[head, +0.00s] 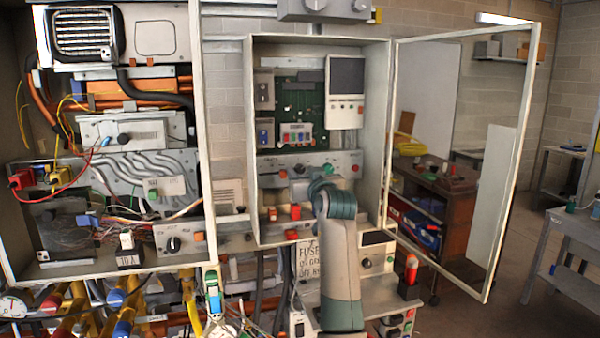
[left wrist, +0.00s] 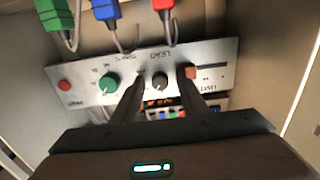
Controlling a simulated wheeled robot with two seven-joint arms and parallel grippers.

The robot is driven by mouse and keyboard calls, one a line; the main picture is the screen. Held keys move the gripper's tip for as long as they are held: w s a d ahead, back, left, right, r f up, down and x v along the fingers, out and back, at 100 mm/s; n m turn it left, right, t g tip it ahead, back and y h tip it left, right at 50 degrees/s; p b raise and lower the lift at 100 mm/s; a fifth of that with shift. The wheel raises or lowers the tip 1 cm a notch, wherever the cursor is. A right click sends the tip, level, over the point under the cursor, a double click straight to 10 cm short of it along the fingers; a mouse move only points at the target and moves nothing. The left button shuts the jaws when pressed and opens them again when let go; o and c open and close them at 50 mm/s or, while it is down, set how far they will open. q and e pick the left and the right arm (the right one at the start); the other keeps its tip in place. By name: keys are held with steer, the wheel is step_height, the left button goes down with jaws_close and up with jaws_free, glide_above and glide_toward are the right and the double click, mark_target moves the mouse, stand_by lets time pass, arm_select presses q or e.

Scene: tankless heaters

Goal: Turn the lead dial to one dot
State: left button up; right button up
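The lead dial (left wrist: 159,84) is a small black knob with a pale pointer mark, under the LEAD lettering on a grey panel (left wrist: 225,53) that appears upside down in the left wrist view. It also shows small in the head view (head: 299,168). My left gripper (left wrist: 163,75) is open, with one dark finger on each side of the dial. I see gaps between fingers and dial; their exact depth is unclear. In the head view my left gripper (head: 306,184) is largely hidden by my own wrist. The dot marks are too small to read. My right gripper is not seen.
A green knob (left wrist: 108,83) and red button (left wrist: 64,85) are on one side of the dial, an orange switch (left wrist: 191,70) on the other. Coloured plugs (left wrist: 106,9) hang nearby. The cabinet's glazed door (head: 503,195) stands open at right.

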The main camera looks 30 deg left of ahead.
arm_select(q)
steer(key=shift+d+r, duration=0.1)
steer(key=shift+d, duration=0.05)
steer(key=shift+s, duration=0.1)
jaws_close()
